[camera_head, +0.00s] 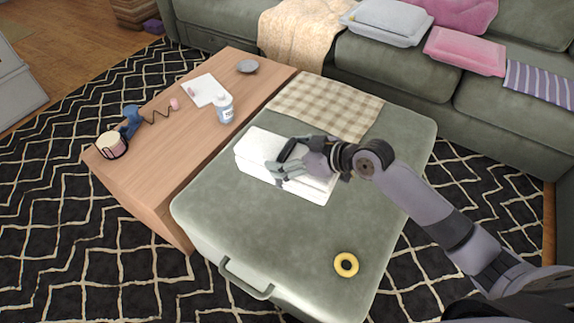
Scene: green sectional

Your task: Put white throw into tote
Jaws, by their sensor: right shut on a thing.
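The white throw (259,145) lies folded in a flat block on the green ottoman, near its middle. My right gripper (280,168) reaches in from the right and is shut on the throw's upper side. The gripper and wrist hide part of the throw, and the throw still appears to rest on the ottoman. I cannot make out a tote for certain. My left gripper is out of view.
The green ottoman (225,215) carries a checked cloth (325,105) and a yellow ring (346,264). A wooden table (165,160) stands beside it with a bottle (225,108), paper and a mug. The sectional (385,70) holds blankets and cushions. The ottoman's front is mostly clear.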

